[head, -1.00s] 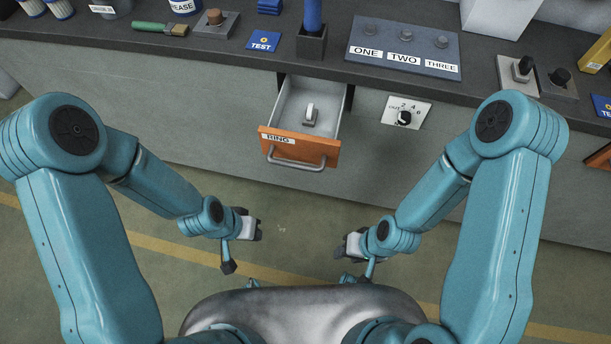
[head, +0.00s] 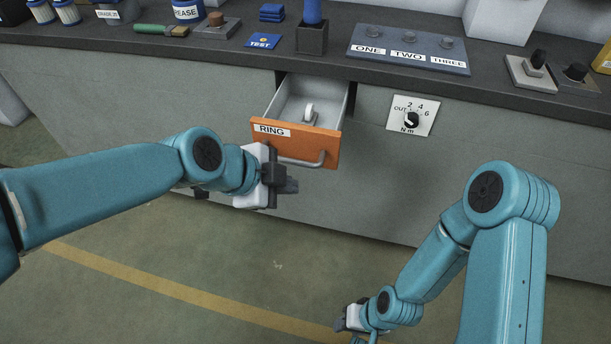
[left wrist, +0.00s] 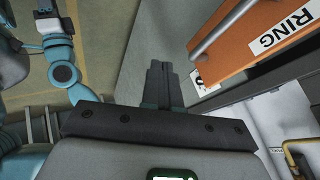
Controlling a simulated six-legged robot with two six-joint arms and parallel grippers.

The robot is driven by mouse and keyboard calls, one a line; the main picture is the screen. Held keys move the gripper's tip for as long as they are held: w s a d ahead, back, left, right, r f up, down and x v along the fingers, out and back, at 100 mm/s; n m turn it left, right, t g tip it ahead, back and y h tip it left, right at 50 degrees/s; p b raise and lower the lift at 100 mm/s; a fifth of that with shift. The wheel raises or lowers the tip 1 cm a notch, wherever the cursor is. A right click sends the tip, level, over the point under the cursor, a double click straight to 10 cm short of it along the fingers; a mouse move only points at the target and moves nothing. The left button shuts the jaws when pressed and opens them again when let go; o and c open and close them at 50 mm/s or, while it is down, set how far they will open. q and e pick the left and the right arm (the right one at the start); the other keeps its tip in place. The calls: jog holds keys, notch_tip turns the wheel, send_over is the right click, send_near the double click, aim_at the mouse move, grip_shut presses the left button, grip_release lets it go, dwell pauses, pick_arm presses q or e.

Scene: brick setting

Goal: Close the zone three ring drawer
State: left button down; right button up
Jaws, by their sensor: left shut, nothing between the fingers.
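The ring drawer (head: 297,144) has an orange front labelled RING and stands pulled out from the grey bench. A light ring-shaped item (head: 309,112) stands inside it. The drawer's metal bar handle (head: 305,163) runs along the lower front. My left gripper (head: 292,186) is shut and empty, just below and in front of the drawer, near the handle's left end. In the left wrist view the shut fingers (left wrist: 159,72) lie left of the orange front (left wrist: 250,45) and appear apart from it. My right gripper (head: 342,322) is low at the bottom; its finger state is unclear.
The dark benchtop (head: 300,62) carries a ONE TWO THREE panel (head: 408,50), a brush (head: 160,29), a TEST card (head: 263,41) and switches (head: 531,72). A torque dial (head: 411,117) is on the bench front right of the drawer. The floor in front is clear.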

pick_arm(q)
jog(key=w+d+f, duration=0.3)
jog(key=w, duration=0.2)
jog(key=shift+w+d, duration=0.35)
pick_arm(e)
jog(key=shift+w+a+f, duration=0.1)
jog(key=shift+w, duration=0.15)
pick_arm(q)
jog(key=shift+w+f, duration=0.1)
